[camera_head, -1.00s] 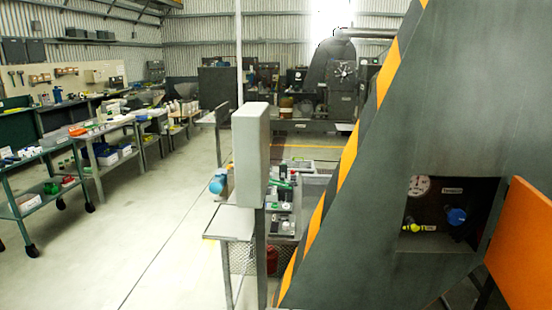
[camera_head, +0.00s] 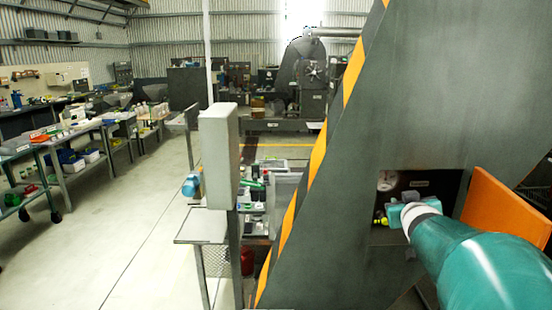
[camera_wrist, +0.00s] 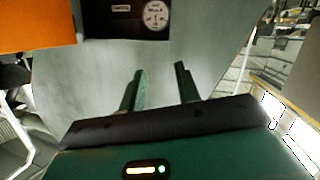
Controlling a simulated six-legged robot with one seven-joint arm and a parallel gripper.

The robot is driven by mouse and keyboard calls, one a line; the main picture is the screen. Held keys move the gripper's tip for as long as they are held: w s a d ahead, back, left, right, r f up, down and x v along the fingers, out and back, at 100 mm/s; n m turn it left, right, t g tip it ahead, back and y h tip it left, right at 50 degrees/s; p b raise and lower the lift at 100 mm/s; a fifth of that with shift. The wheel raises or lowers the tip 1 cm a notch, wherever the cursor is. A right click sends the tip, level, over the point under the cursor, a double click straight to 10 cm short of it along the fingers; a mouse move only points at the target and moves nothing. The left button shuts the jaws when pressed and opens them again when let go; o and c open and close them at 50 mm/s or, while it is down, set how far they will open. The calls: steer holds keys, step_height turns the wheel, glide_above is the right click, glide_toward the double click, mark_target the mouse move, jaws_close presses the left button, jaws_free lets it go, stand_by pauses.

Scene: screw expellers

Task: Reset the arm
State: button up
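My teal arm (camera_head: 480,262) reaches in from the lower right in the head view. My gripper (camera_head: 393,216) is at its end, in front of the dark recess of the grey machine (camera_head: 420,100). In the wrist view my gripper (camera_wrist: 158,76) shows two green fingers standing apart with nothing between them. Beyond the fingers is the machine's plain grey face. The recess with its round white gauge (camera_wrist: 155,15) is at the top of that view; the gauge (camera_head: 387,181) also shows in the head view. The gripper partly hides the recess and its valves.
An orange panel (camera_head: 503,207) sticks out beside the recess, close to my arm. A grey box on a post (camera_head: 219,155) and a small table (camera_head: 202,226) stand left of the machine. Workbenches (camera_head: 70,137) line the left wall. The floor between is clear.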

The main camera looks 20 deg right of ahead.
steer(key=s+a+f+n+g+y, duration=0.1)
steer(key=s+a+f+g+y, duration=0.1)
steer(key=a, duration=1)
steer(key=s+a+f+g+y, duration=0.1)
steer(key=s+a+f+y, duration=0.2)
steer(key=a, duration=0.8)
steer(key=s+a+f+n+g+y, duration=0.3)
steer(key=s+a, duration=0.7)
steer(key=a, duration=0.4)
step_height(320, 180, down, 2)
steer(key=shift+s+a+f+g+y, duration=0.15)
steer(key=shift+a+g+y, duration=0.1)
steer(key=shift+g+y, duration=0.2)
steer(key=shift+d, duration=0.2)
